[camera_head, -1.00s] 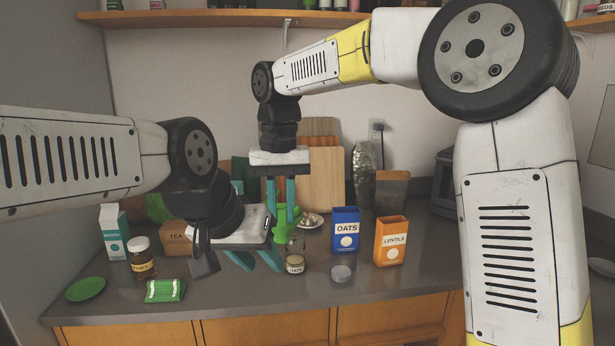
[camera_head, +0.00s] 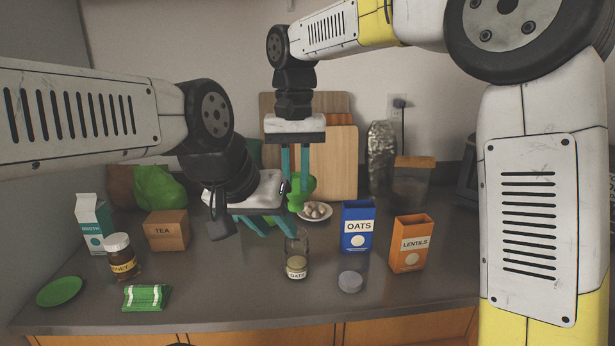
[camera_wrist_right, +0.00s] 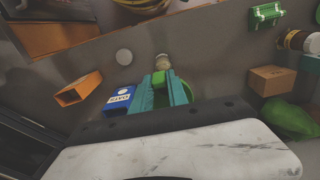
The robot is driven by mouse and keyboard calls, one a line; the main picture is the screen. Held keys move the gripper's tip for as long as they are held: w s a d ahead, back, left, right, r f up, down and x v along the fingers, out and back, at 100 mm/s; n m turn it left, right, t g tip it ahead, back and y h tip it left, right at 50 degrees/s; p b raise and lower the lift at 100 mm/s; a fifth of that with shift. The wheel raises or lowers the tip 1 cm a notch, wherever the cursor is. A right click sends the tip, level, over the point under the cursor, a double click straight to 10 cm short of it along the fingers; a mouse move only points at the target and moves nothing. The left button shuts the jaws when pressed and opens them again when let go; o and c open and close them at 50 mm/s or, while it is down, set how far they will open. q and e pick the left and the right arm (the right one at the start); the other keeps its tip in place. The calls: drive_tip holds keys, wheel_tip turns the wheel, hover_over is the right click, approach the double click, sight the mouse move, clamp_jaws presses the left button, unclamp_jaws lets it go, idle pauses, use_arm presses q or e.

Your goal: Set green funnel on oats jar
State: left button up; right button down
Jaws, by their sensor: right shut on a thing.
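The oats jar (camera_head: 297,265) is a small clear glass jar with a label, upright on the counter; it also shows in the right wrist view (camera_wrist_right: 162,62). Its upper part is clear glass. The green funnel (camera_head: 297,197) is in my right gripper (camera_head: 294,174), whose teal fingers are shut on it. The funnel is behind and above the jar in the head view, apart from it. It also shows between the fingers in the right wrist view (camera_wrist_right: 186,88). My left gripper (camera_head: 266,226) is open and seems empty, left of the jar's top; its arm partly covers the scene behind.
Right of the jar stand a grey lid (camera_head: 350,282), the blue oats box (camera_head: 357,228) and the orange lentils box (camera_head: 408,245). A plate of garlic (camera_head: 328,212) is behind. The front counter is clear.

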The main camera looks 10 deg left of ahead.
wheel_tip(320, 180, down, 8)
drive_tip(key=shift+r, duration=0.25)
idle(0.5)
drive_tip(key=shift+f, duration=0.25)
idle(0.9)
drive_tip(key=c, duration=1.2)
unclamp_jaws()
drive_tip(key=shift+r, duration=3.05)
